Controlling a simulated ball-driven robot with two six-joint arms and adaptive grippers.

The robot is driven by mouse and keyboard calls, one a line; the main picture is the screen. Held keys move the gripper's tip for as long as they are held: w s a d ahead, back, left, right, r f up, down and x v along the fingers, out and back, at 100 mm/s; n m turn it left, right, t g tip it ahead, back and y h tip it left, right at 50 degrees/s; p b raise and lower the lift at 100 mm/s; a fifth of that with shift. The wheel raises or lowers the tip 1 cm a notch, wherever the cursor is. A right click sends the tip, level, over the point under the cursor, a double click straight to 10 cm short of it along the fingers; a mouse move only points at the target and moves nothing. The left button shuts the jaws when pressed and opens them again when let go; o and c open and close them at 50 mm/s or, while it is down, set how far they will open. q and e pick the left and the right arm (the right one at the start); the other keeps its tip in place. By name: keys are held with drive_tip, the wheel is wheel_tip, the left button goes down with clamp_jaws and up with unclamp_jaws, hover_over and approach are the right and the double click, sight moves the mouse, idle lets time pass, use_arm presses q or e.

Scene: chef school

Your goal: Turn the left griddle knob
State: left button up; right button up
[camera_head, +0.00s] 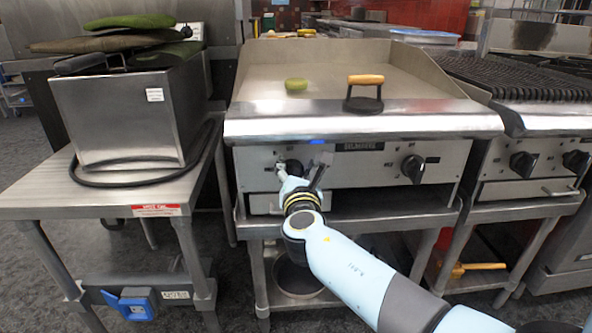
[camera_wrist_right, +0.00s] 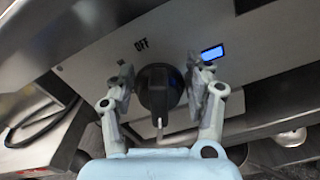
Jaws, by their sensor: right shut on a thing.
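The griddle (camera_head: 330,128) stands in the middle of the head view, with its control panel facing me. Its left knob (camera_head: 291,168) is black and partly hidden behind my right gripper (camera_head: 305,180). An "OFF" mark shows on the panel above the knob. The griddle's right knob (camera_head: 413,168) is black and free. My left gripper is not in view.
A press with a wooden handle (camera_head: 365,92) and a green item (camera_head: 296,84) lie on the griddle plate. A steel fryer box (camera_head: 130,115) stands on the table at left. A grill with black knobs (camera_head: 523,164) adjoins at right. A small blue display (camera_wrist_right: 212,52) is beside the gripper.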

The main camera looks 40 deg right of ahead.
drive_tip(key=m+b, duration=0.2)
drive_tip(key=shift+s+d+f+m+b, duration=0.1)
drive_tip(key=shift+d+f+m+b, duration=0.05)
drive_tip(key=shift+f+m+b, duration=0.2)
drive_tip(key=shift+d+f+m+b, duration=0.1)
drive_tip(key=shift+m+b, duration=0.6)
drive_tip(key=shift+m, duration=0.25)
drive_tip(key=m+b, duration=0.2)
drive_tip(key=m, duration=0.1)
drive_tip(key=m+b, duration=0.2)
drive_tip(key=shift+s+d+f, duration=0.15)
drive_tip(key=shift+d+f, duration=0.05)
drive_tip(key=shift+f, duration=0.05)
drive_tip(key=shift+m, duration=0.4)
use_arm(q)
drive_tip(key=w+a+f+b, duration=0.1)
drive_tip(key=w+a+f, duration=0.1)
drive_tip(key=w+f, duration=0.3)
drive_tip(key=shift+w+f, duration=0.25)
use_arm(e)
drive_tip(key=shift+r+m, duration=0.1)
drive_tip(key=shift+m, duration=0.4)
drive_tip(key=o, duration=0.9)
